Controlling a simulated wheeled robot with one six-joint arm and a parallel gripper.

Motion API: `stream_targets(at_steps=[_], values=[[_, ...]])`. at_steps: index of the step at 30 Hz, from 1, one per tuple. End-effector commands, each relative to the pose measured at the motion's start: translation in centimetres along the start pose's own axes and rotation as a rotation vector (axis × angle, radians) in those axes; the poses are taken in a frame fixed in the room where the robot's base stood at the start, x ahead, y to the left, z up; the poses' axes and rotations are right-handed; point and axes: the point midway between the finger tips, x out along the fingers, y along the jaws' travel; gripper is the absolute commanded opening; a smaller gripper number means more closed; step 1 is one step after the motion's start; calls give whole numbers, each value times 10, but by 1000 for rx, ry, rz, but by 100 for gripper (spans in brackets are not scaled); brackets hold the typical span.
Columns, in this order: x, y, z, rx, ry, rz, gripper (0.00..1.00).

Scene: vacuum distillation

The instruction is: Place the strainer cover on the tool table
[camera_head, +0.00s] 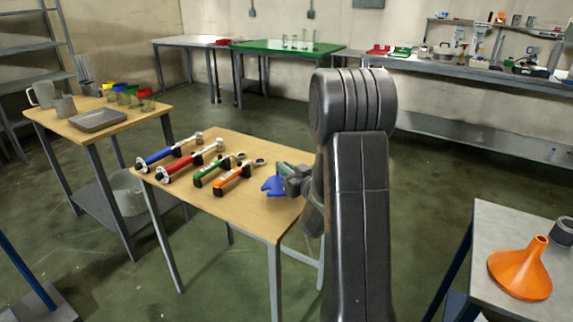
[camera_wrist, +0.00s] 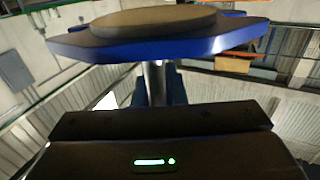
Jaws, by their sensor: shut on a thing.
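The strainer cover (camera_head: 272,186), a blue piece, shows beside my gripper (camera_head: 285,182) at the right side of the tool table (camera_head: 252,212). I cannot tell whether it touches the wooden top or hovers just above it. In the wrist view, the blue strainer cover (camera_wrist: 215,46) has angular edges and a tan disc on its face. It spans the upper part of the view. My gripper (camera_wrist: 157,85) is shut on its stem. My arm hides part of the table's right side in the head view.
Blue-, red-, green- and orange-handled tools (camera_head: 205,165) lie across the tool table's back and middle. Its front right area is bare. A wooden side table (camera_head: 90,130) with containers stands left. An orange funnel (camera_head: 520,272) sits on a grey table (camera_head: 493,225) at right.

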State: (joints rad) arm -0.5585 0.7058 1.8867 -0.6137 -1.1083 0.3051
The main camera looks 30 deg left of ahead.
Motion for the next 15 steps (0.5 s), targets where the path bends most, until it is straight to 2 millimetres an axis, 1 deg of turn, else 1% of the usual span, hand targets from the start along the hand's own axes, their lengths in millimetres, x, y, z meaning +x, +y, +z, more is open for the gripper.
stream_targets(at_steps=[2,9,12,15], values=[[0,0,3,-1,3,0,0],[0,0,32,0,2,-1,0],[0,0,36,0,4,0,0],[0,0,35,-1,5,0,0]])
